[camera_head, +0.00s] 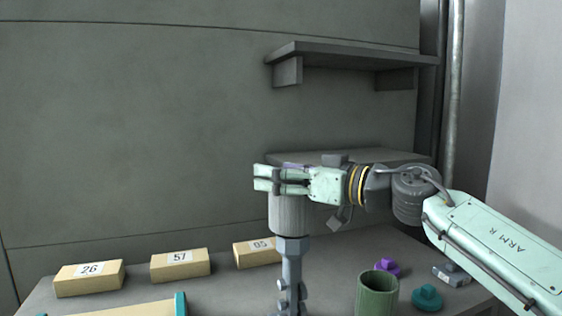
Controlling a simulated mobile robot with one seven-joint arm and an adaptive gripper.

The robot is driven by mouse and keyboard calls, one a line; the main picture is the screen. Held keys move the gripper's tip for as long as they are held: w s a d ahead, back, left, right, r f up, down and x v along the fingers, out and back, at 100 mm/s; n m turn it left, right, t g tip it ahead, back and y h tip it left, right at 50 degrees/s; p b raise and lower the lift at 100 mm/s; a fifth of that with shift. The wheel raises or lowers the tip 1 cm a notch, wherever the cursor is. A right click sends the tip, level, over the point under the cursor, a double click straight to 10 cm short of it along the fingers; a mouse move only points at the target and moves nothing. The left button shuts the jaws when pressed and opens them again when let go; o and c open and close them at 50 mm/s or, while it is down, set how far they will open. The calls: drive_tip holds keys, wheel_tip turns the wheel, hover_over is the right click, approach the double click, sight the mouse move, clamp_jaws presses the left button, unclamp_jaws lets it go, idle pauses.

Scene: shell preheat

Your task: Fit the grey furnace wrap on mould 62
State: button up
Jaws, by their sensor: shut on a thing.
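A grey cylinder (289,216), which looks like the furnace wrap, stands upright at the centre. My gripper (266,180) is shut at its top, its fingers pointing left. Directly below the cylinder is a grey post (291,270) with a hexagonal collar and several knobs. I cannot tell whether the cylinder rests on the post or surrounds something. A bit of purple (296,165) shows just behind the fingers. Number 62 is not readable anywhere; the beige blocks read 26 (89,281), 57 (180,265) and 05 (257,253).
A green open cylinder (377,295), a purple piece (386,268), a teal piece (427,297) and a small grey block (451,276) stand at right. A beige piece with a teal end (181,305) lies at front left. A grey shelf (345,56) hangs above.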

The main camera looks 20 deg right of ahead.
drive_tip(key=shift+f+b, duration=4.9)
drive_tip(key=shift+f, duration=6.1)
drive_tip(key=shift+p, duration=0.3)
drive_tip(key=o, duration=1.2)
drive_tip(key=shift+o, duration=0.2)
approach(282, 277)
drive_tip(key=shift+s+d+f, duration=0.25)
drive_tip(key=shift+d, duration=0.45)
